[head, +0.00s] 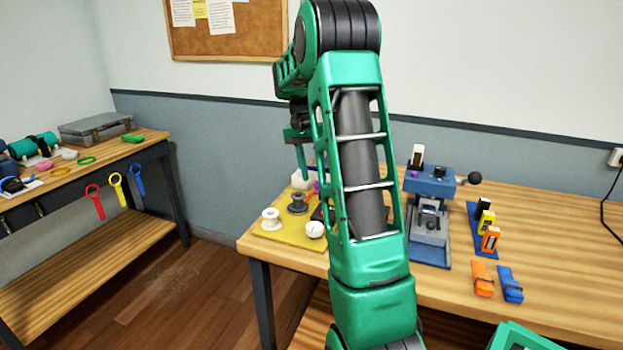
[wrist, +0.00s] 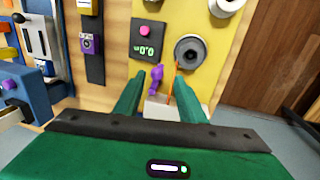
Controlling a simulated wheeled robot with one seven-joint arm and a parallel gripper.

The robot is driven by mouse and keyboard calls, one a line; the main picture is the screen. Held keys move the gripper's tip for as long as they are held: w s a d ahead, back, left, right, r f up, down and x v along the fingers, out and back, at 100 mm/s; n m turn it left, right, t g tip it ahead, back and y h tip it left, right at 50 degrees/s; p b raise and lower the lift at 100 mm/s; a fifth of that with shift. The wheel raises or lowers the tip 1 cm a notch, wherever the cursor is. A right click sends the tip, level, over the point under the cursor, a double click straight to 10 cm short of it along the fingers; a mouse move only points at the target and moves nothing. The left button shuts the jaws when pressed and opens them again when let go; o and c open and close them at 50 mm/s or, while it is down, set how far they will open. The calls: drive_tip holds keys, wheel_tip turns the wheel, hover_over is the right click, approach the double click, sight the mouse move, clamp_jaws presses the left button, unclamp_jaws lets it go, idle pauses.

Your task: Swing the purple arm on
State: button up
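The purple arm (wrist: 156,78) is a small lever on the yellow board (wrist: 211,58), seen in the wrist view between my fingers. A small part of it shows in the head view (head: 316,187), mostly hidden behind my arm. My gripper (wrist: 159,77) is open, its two green fingers on either side of the purple arm with gaps visible; I cannot tell whether either touches it. A white block (wrist: 163,108) and a thin orange strip (wrist: 172,88) lie close by. In the head view my gripper (head: 300,160) points down over the board's back.
A blue press (head: 429,220) stands to the right. Orange (head: 483,279) and blue (head: 510,284) pieces lie near the table's front.

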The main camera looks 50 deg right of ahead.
wheel_tip(320, 180, up, 8)
drive_tip(key=w, duration=0.1)
drive_tip(key=shift+w+a+r, duration=0.2)
drive_tip(key=shift+w+a, duration=0.15)
drive_tip(key=shift+w, duration=0.05)
idle(0.4)
drive_tip(key=s+a+f+n+t, duration=0.1)
drive_tip(key=s+a+f+n, duration=0.2)
drive_tip(key=s+a, duration=0.8)
drive_tip(key=s+a+f+n+t+y, duration=0.1)
drive_tip(key=s+a+f+n, duration=0.3)
drive_tip(key=s+a+f, duration=0.3)
drive_tip(key=s+a, duration=0.5)
drive_tip(key=s, duration=0.7)
drive_tip(key=shift+s, duration=0.4)
drive_tip(key=shift+d, duration=0.1)
